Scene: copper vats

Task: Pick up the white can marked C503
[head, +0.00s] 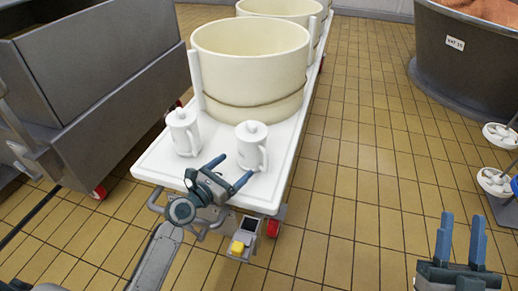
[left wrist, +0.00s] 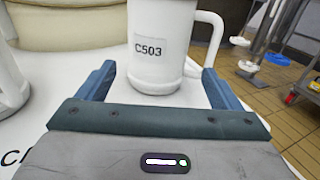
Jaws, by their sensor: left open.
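The white can marked C503 (left wrist: 160,42) stands upright between and just beyond the open fingers of my left gripper (left wrist: 158,70) in the left wrist view. Its label faces the wrist camera and its handle is on the right. In the head view this can (head: 250,150) is the right one of two lidded white cans on the white cart top (head: 208,172). My left gripper (head: 233,168) is at the cart's front end, close in front of it. My right gripper (head: 462,218) is empty, its fingers apart, over the floor at lower right.
The other white can (head: 183,132) stands to the left. A large cream tub (head: 250,70) is close behind the cans. A grey metal bin (head: 90,75) stands left of the cart. A dark vat (head: 465,60) and white bowls (head: 497,182) are at right. Tiled floor between is clear.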

